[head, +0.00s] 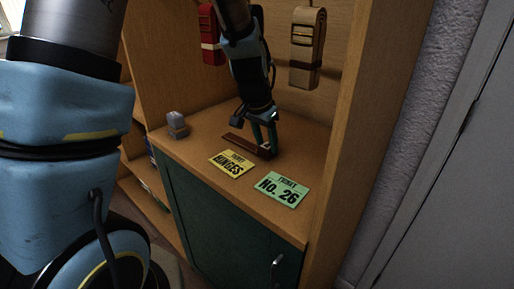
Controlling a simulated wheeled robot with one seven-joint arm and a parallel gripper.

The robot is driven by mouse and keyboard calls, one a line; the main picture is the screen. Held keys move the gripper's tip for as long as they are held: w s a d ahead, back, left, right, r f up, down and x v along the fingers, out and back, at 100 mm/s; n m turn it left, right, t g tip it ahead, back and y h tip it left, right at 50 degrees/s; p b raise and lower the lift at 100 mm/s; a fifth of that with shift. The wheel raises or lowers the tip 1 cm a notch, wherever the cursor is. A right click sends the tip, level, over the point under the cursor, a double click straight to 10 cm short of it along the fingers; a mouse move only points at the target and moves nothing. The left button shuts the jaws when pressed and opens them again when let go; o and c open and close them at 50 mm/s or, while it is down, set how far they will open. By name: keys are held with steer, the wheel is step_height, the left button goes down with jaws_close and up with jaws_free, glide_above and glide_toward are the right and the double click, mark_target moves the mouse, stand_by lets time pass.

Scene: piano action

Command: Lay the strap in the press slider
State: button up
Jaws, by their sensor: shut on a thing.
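My gripper (266,146) points down at the shelf top, with its fingers shut on a dark brown strip-like piece (242,145). The piece lies low, at or just above the wooden surface; I cannot tell if it touches. A red strap (210,58) with a pale band hangs at the back left, partly behind my arm. A tan folded strap (304,50) with a buckle hangs at the back right. I cannot make out which thing is the press slider.
A yellow ticket (231,164) reading "HINGES" and a green ticket (282,188) reading "NO. 26" lie in front of my gripper. A small grey block (177,125) stands at left. A green cabinet door (215,220) is below; a wooden side wall (353,120) bounds the right.

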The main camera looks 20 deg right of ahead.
jaws_close()
steer(key=shift+r, duration=0.1)
